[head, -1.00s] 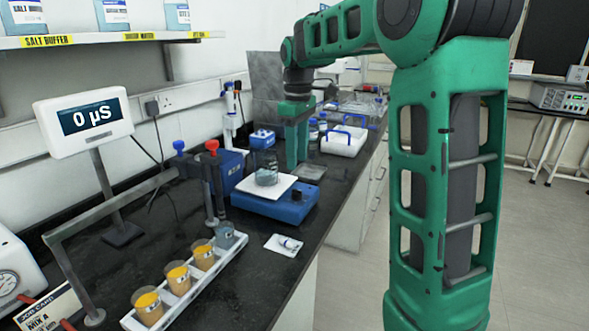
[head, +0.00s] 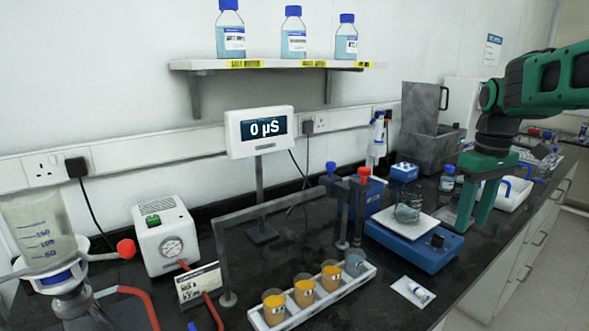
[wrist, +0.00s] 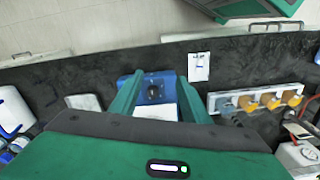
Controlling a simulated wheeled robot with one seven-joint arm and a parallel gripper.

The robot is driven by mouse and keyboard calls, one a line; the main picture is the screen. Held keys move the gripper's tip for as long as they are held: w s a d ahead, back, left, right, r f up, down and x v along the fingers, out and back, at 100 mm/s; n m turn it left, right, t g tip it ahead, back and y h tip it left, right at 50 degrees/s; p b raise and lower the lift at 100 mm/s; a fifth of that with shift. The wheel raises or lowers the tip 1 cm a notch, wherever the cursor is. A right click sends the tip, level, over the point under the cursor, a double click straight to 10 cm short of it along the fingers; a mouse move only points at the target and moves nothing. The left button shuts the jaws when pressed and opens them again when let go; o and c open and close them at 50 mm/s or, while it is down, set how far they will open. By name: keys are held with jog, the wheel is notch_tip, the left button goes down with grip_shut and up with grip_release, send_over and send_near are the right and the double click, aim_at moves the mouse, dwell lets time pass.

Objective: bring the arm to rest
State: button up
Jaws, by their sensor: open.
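My green arm reaches in from the right edge of the head view. My gripper (head: 472,217) points down over the bench, just right of the blue stirrer (head: 414,246) with its white top plate. Its jaws are open and nothing shows between them. A glass beaker (head: 407,212) with bluish contents stands on the plate. In the wrist view the two green fingers (wrist: 157,105) are spread apart, with the blue stirrer (wrist: 153,88) beneath and between them. The beaker is not clearly visible there.
A white rack (head: 318,297) of cups with orange contents and one bluish cup stands in front. A small white card (head: 412,291) lies beside it. A meter display (head: 260,130) reads 0 µS. A shelf (head: 270,65) holds blue-capped bottles. White trays (head: 510,193) stand right of the gripper.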

jog(key=s+f+m, duration=0.3)
jog(key=s, duration=0.5)
jog(key=s+f+m, duration=0.3)
jog(key=s+f, duration=0.1)
jog(key=s, duration=0.5)
jog(key=s+f+m, duration=0.4)
jog(key=s, duration=0.4)
jog(key=shift+s+d+f, duration=0.15)
jog(key=shift+s+f, duration=0.1)
jog(key=shift+s, duration=0.15)
jog(key=shift+w+f, duration=0.25)
jog(key=shift+w, duration=0.4)
